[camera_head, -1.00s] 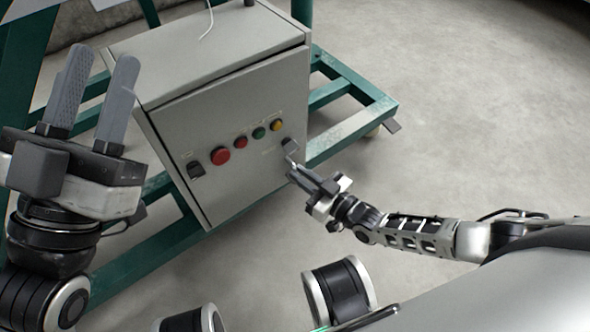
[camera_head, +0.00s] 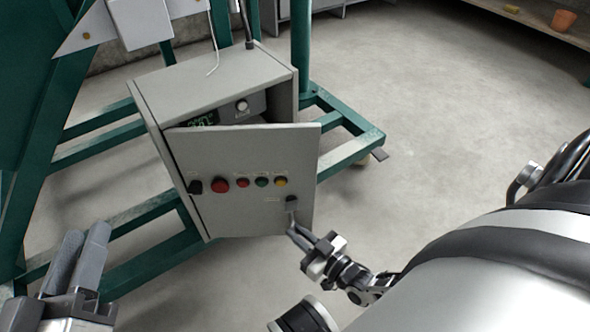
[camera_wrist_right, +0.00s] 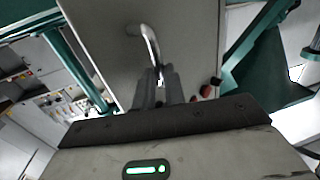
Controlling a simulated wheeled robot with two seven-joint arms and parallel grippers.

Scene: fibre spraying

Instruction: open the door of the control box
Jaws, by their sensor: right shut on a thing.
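The grey control box (camera_head: 215,78) stands on a green frame in the head view. Its door (camera_head: 250,160) is partly open, swung outward from the box. A green display and a round white knob show inside through the gap. My right gripper (camera_head: 293,231) is shut on the door handle (camera_head: 291,207) near the door's right edge. In the right wrist view the metal handle (camera_wrist_right: 148,45) runs down between the fingers (camera_wrist_right: 160,88).
The door carries a black switch (camera_head: 195,187), a red button (camera_head: 220,185) and several smaller coloured buttons. The green frame (camera_head: 340,125) extends behind and beside the box. Grey floor (camera_head: 430,110) is clear to the right. A shelf with an orange pot (camera_head: 563,20) is at the far right.

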